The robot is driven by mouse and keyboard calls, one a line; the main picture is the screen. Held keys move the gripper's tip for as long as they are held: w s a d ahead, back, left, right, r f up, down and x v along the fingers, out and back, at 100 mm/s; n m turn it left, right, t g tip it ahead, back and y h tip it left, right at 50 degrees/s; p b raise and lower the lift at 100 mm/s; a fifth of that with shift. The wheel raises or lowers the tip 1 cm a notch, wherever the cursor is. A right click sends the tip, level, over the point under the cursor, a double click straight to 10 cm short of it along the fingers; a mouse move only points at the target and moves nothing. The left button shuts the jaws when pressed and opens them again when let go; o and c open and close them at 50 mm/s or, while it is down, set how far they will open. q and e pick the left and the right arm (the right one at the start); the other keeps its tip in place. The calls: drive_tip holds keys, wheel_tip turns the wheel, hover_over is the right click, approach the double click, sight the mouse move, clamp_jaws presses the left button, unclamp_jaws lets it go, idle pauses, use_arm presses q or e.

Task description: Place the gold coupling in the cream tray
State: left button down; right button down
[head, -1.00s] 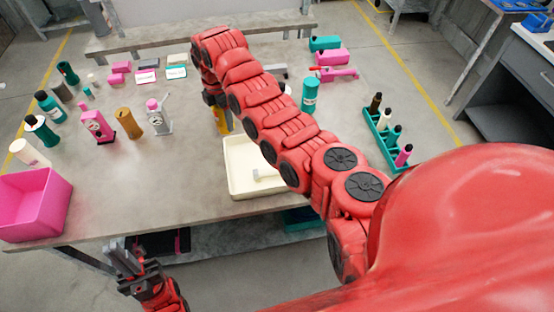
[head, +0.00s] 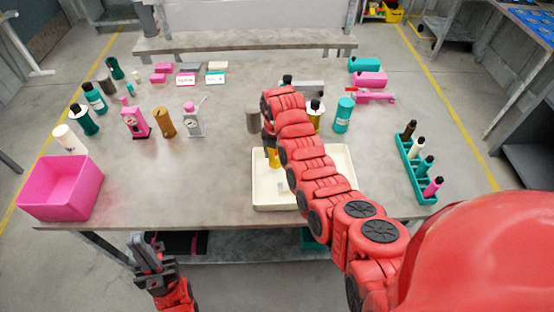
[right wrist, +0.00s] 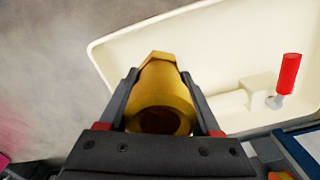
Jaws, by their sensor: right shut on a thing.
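The gold coupling (head: 273,158) is a hollow piece with a hexagonal collar. It fills the jaws of my right gripper (head: 270,147), which is shut on it; the right wrist view shows its open end facing the camera (right wrist: 160,98). The cream tray (head: 258,206) is a shallow rectangular tray near the table's front edge. In the head view the coupling overlaps the tray's back left part; its exact height is unclear. My right arm hides part of the tray. My left gripper (head: 150,252) is empty in front of the table; its jaw gap is unclear.
A white fitting and a red-handled piece (right wrist: 290,72) show in the tray. A pink bin (head: 60,190) stands front left. A teal rack (head: 413,170) stands right. Table left of the tray is clear.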

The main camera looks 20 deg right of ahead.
sight(276, 160)
wheel_tip(276, 160, down, 3)
drive_tip(key=shift+r+p, duration=0.2)
drive_tip(key=shift+p, duration=0.15)
drive_tip(key=shift+f, duration=0.15)
drive_tip(key=shift+c, duration=0.4)
unclamp_jaws()
drive_tip(key=shift+f, duration=0.1)
